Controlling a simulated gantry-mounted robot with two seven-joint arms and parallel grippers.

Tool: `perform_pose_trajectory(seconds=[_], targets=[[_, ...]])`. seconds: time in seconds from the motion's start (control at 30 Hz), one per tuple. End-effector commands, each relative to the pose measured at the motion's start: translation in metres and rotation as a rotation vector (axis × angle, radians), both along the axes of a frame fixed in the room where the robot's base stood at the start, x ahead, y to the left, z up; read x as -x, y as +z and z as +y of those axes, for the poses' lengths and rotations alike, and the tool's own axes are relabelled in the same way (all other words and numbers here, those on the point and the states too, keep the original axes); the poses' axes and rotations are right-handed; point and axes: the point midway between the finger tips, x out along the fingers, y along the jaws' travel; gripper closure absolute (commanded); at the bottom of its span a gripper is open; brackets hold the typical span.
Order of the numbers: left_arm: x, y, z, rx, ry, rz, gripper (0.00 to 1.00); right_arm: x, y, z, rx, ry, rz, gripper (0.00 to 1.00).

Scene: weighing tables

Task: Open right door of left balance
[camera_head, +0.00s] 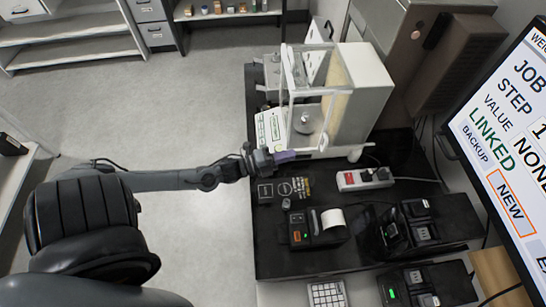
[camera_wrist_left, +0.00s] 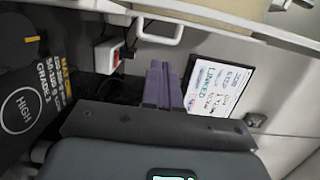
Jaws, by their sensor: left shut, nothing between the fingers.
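The balance (camera_head: 365,95) is a white unit with a framed clear draft shield and a round pan inside, at the back of the black table. Its right door is the near side, facing me; I cannot tell whether its pane is slid at all. A white handle (camera_wrist_left: 160,40) shows ahead of the fingers in the left wrist view. My left gripper (camera_head: 287,156) is shut and empty, just in front of the balance's near lower edge. It also shows in the left wrist view (camera_wrist_left: 163,84). Contact is unclear. My right gripper is out of view.
A power strip (camera_head: 365,178) with a red switch lies to the right of the left gripper. A small printer (camera_head: 317,227) with a paper roll and black devices (camera_head: 408,228) occupy the near table. A monitor (camera_head: 510,140) stands at the far right.

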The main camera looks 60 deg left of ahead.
Motion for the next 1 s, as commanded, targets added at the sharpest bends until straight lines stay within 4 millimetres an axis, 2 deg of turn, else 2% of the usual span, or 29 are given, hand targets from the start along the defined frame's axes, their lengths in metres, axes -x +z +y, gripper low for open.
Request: perform_pose_trajectory(seconds=[0.1,0.23,0.4,0.57,0.67,0.77,0.87,1.0], targets=[[0.018,-0.001,0.005,-0.001,0.000,0.005,1.00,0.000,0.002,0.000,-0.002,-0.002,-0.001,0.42],[0.031,-0.001,0.008,0.000,0.000,0.003,1.00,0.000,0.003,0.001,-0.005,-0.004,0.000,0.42],[0.040,0.000,0.010,-0.003,0.001,0.000,0.77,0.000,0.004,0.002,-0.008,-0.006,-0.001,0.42],[0.042,0.000,0.011,-0.077,0.002,-0.018,0.77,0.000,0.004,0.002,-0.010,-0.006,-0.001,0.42],[0.041,-0.001,0.012,-0.210,0.006,-0.046,0.77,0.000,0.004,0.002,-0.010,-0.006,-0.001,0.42],[0.043,-0.008,0.016,-0.414,0.014,-0.077,0.77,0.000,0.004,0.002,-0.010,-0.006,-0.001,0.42],[0.047,-0.022,0.016,-0.663,0.008,-0.102,0.77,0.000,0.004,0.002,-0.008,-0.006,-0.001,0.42],[0.040,-0.036,0.013,-1.027,-0.012,-0.163,0.77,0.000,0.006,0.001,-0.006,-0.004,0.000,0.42]])
